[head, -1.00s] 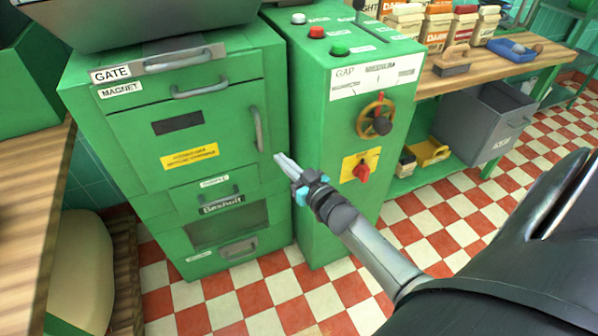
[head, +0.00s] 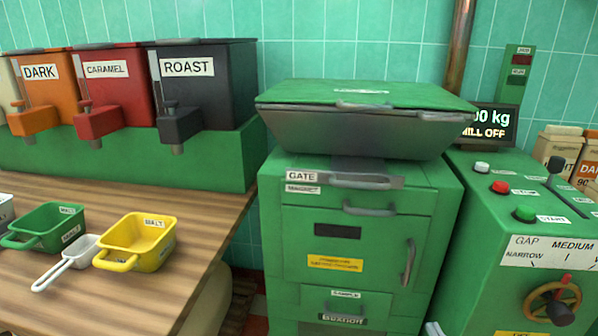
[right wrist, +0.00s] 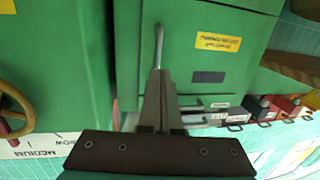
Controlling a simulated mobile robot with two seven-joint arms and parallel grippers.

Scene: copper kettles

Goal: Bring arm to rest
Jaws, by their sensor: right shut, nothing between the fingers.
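My right gripper (right wrist: 160,78) is shut and empty in the right wrist view, its fingers pointing at the green mill cabinet (right wrist: 185,75). A grey door handle (right wrist: 158,42) shows just beyond the fingertips; I cannot tell the gap. In the head view only a small grey tip of the right gripper (head: 432,328) shows at the bottom edge, in front of the mill cabinet (head: 300,245). My left gripper is in neither view.
The control box (head: 490,215) with buttons and a gap wheel (head: 553,303) stands right of the mill. On the left, a wooden counter (head: 205,215) carries a green scoop (head: 55,225), a white scoop (head: 75,260) and a yellow scoop (head: 140,240). Dispensers stand behind, including ROAST (head: 215,95).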

